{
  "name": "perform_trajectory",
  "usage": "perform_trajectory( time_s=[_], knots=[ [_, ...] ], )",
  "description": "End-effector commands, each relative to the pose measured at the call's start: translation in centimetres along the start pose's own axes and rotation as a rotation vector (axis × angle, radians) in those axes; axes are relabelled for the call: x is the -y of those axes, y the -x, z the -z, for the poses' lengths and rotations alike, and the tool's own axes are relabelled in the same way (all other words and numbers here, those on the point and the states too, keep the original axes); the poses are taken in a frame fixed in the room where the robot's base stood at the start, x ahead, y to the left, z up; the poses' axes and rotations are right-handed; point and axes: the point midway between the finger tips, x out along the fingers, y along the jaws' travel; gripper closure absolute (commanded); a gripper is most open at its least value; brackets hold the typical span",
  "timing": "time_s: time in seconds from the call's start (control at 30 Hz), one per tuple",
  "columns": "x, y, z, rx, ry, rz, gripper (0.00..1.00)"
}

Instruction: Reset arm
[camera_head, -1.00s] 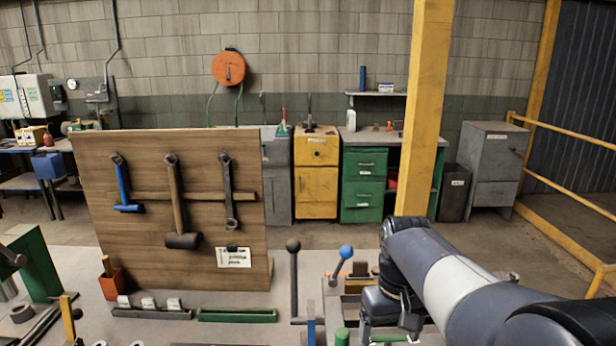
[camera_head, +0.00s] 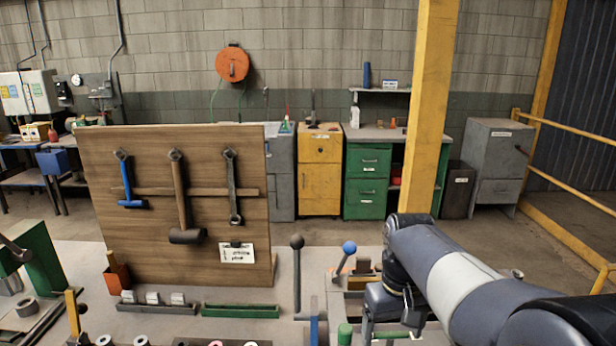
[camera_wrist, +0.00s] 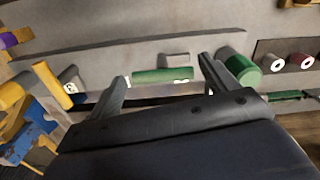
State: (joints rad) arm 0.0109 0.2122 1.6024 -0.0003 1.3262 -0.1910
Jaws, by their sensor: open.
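My gripper (camera_wrist: 163,69) shows in the wrist view with its two dark fingers spread apart and nothing held between them. Beyond the fingers lie a green cylinder (camera_wrist: 165,76) and a larger green roller end (camera_wrist: 238,66), apart from the jaws as far as I can tell. In the head view my arm comes in from the lower right and bends down over the bench, and the fingertips cannot be made out there.
A wooden tool board (camera_head: 215,265) with hanging tools stands on the bench at left. A black-knobbed lever (camera_head: 297,275) and a blue-knobbed lever (camera_head: 344,260) rise near my arm. A yellow post (camera_head: 430,110) stands behind it. A green tray (camera_head: 240,311) lies before the board.

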Motion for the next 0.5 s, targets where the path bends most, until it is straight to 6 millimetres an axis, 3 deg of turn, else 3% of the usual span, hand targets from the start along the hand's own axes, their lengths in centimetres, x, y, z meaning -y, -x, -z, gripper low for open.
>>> perform_trajectory(
  time_s=[0.4, 0.43, 0.5],
  knots=[
    [-0.2, 8.6, 0.1, -0.007, -0.002, -0.003, 0.19],
    [-0.2, 9.0, 0.0, -0.005, -0.002, -0.003, 0.19],
    [-0.1, 6.7, -0.1, 0.005, -0.001, -0.001, 0.19]
  ],
)
